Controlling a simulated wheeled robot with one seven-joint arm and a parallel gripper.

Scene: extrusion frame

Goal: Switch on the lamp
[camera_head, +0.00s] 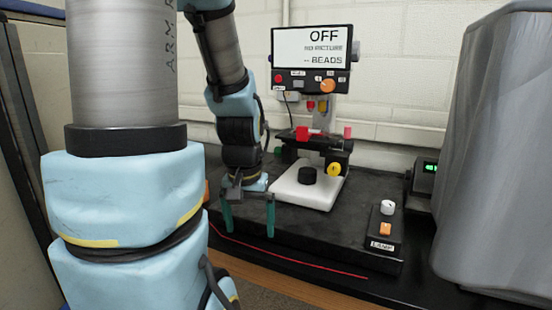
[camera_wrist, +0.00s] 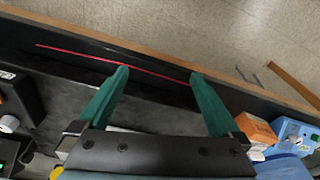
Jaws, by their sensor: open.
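The lamp control box (camera_head: 384,238) stands on the black bench at the right, with a label that seems to read LAMP. It carries a white knob (camera_head: 388,207) and an orange switch (camera_head: 385,229); I cannot tell the switch's position. In the wrist view the box (camera_wrist: 22,98) is cut off at the left edge, with its white knob (camera_wrist: 8,123) showing. My gripper (camera_head: 249,231) is open and empty, fingers pointing down, left of the box and well apart from it. Its teal fingers also show in the wrist view (camera_wrist: 159,73).
A microscope-like instrument with a white base (camera_head: 300,193) and a screen (camera_head: 312,47) reading OFF stands behind my gripper. A grey covered object (camera_head: 495,150) rises at the right. A red line (camera_head: 290,258) runs along the bench front. An orange box (camera_wrist: 257,130) lies right of my gripper in the wrist view.

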